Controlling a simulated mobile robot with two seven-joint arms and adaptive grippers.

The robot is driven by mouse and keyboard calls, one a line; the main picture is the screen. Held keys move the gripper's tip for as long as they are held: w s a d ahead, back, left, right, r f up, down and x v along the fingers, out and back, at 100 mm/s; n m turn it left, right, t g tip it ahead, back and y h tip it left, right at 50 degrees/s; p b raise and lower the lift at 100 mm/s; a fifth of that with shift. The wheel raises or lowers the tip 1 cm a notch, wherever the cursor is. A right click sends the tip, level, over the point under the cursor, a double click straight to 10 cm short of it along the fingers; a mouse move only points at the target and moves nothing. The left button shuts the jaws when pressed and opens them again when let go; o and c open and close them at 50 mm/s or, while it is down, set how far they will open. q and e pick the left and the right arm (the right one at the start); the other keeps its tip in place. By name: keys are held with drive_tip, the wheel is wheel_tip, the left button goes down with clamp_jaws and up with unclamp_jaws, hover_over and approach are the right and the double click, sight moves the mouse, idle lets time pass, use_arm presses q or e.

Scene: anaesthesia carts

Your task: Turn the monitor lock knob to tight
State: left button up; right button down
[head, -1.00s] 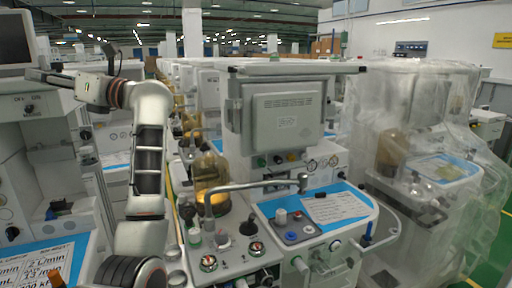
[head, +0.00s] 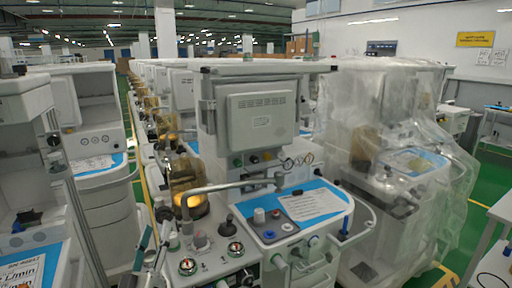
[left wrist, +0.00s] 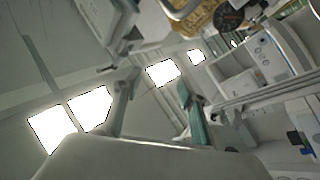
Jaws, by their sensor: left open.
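The grey monitor (head: 262,122) stands on top of the middle cart, with its back panel toward me. I cannot make out the monitor lock knob for certain in either view. My right gripper is not in view.
An amber glass canister (head: 187,180) stands left of the bent arm. Dials and small knobs (head: 236,247) cover the cart's front. A plastic-wrapped cart (head: 400,150) stands close on the right, another cart (head: 95,150) on the left. Green floor shows at far right.

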use_arm(q)
drive_tip(key=s+d+f+m+g+h, duration=0.1)
drive_tip(key=s+d+f+m+g, duration=0.1)
drive_tip(key=s+f, duration=0.35)
drive_tip(key=s+d+f+m+g+h, duration=0.1)
drive_tip(key=s+d+f+m+g, duration=0.1)
drive_tip(key=f, duration=0.6)
drive_tip(key=s+d+f+m+g+h, duration=0.1)
drive_tip(key=s+f+m+g, duration=0.15)
drive_tip(key=f, duration=0.45)
drive_tip(key=s+d+f+m+g, duration=0.1)
drive_tip(key=s+f+m+g, duration=0.2)
drive_tip(key=s+f, duration=1.1)
drive_tip(key=s+g, duration=0.3)
drive_tip(key=shift+s+d, duration=0.25)
drive_tip(key=shift+s, duration=0.05)
